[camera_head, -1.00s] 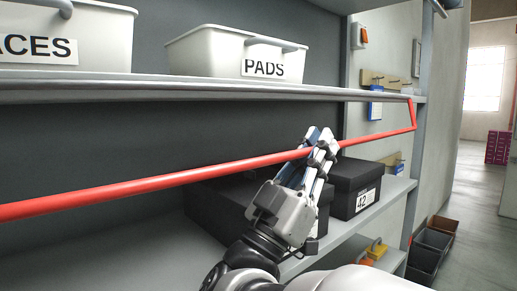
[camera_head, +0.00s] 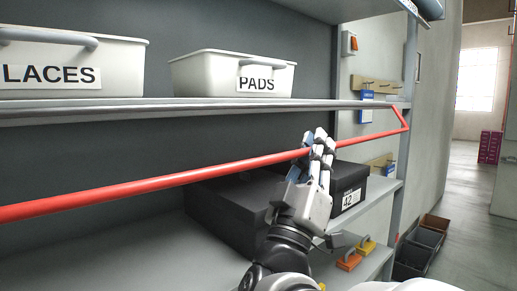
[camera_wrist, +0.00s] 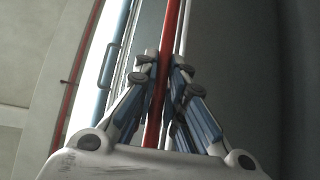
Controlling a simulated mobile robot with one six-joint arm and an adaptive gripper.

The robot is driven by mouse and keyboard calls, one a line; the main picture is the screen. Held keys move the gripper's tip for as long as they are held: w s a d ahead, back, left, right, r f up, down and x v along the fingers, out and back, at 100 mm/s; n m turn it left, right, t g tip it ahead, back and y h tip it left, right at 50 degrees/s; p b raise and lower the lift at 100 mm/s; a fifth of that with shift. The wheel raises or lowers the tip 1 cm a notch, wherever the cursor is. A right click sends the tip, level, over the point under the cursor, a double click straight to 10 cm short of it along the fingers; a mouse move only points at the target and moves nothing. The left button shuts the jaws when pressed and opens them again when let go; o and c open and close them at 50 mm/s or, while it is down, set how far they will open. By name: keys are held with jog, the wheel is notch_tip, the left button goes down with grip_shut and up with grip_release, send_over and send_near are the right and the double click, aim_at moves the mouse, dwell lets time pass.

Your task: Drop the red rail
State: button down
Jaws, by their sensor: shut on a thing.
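The red rail (camera_head: 150,184) runs across the front of the shelf bay, below the shelf with the white bins. At its right end a short slanted red arm (camera_head: 399,117) joins it to the shelf near the upright. My gripper (camera_head: 318,148) is shut on the rail, right of its visible middle. In the wrist view the rail (camera_wrist: 172,35) passes between the two fingers of my gripper (camera_wrist: 163,85). The rail's left end is out of the head view.
White bins marked LACES (camera_head: 120,75) and PADS (camera_head: 205,72) stand on the shelf (camera_head: 180,108) above. Black boxes (camera_head: 225,210), one marked 42, sit on the lower shelf behind my gripper. Dark crates (camera_head: 415,255) stand on the floor at right.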

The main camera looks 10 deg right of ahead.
jog(key=n+y, duration=0.1)
jog(key=s+r+n+y, duration=0.1)
jog(key=shift+d+r+n+t, duration=0.1)
jog(key=shift+d+n+t, duration=0.2)
jog(key=shift+d+t, duration=0.1)
jog(key=shift+s+r, duration=0.1)
jog(key=shift+r, duration=0.05)
jog(key=c, duration=1.7)
grip_release()
jog(key=shift+o, duration=0.3)
jog(key=v, duration=1.2)
